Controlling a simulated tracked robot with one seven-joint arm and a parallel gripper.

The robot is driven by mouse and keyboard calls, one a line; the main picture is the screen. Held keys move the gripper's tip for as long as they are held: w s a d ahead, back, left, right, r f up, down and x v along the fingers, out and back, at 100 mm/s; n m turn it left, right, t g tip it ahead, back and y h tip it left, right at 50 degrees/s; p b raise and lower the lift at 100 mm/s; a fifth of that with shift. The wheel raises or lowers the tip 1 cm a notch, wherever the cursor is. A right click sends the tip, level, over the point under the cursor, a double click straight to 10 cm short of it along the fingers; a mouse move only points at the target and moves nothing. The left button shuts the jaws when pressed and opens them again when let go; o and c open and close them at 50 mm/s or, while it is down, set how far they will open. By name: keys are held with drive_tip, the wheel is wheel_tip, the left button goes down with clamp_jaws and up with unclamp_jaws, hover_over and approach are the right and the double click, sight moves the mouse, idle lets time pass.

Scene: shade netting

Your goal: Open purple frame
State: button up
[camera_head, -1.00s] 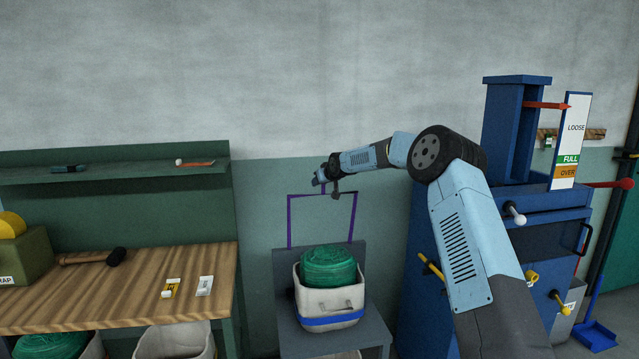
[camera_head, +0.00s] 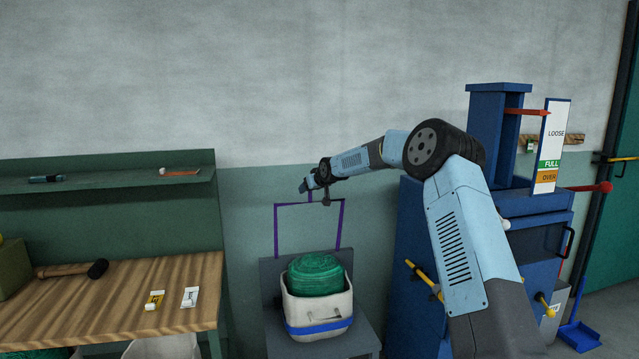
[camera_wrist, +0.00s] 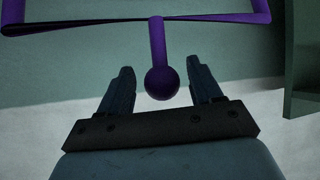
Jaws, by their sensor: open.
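The purple frame (camera_head: 276,228) stands upright behind the basket at the centre of the head view, with two posts and a top bar. In the wrist view its bar (camera_wrist: 85,22) crosses the top, and a stem ends in a round purple knob (camera_wrist: 161,84). My gripper (camera_head: 304,187) is at the frame's top in the head view. In the wrist view my gripper (camera_wrist: 162,80) is open, with one finger on each side of the knob and visible gaps between. Whether the knob lies fully at finger depth is hard to tell.
A pale basket (camera_head: 318,310) with green netting (camera_head: 315,275) sits on a grey stand (camera_head: 350,343) below the frame. A wooden bench (camera_head: 110,295) is at left. A blue machine (camera_head: 405,250) with projecting handles is at right, close to my arm.

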drive_tip(key=v, duration=1)
drive_tip(key=shift+s, duration=0.1)
drive_tip(key=s+d+r+m+g+h, duration=0.1)
drive_tip(key=s+d+r+h, duration=0.15)
drive_tip(key=s, duration=0.95)
drive_tip(key=s+d+r+g+h, duration=0.1)
drive_tip(key=s+d+r, duration=0.15)
drive_tip(key=s, duration=0.95)
drive_tip(key=s+d+r+m+g+h, duration=0.1)
drive_tip(key=s+d+r, duration=0.15)
drive_tip(key=s, duration=0.95)
drive_tip(key=s+d+f+m, duration=0.1)
drive_tip(key=s+d+f, duration=0.1)
drive_tip(key=s, duration=0.7)
drive_tip(key=s+d+f+m+g, duration=0.1)
drive_tip(key=s+d, duration=0.1)
drive_tip(key=s, duration=0.7)
drive_tip(key=s+d+f+m+g, duration=0.1)
drive_tip(key=s+d+f, duration=0.1)
drive_tip(key=s, duration=0.7)
drive_tip(key=shift+f, duration=0.3)
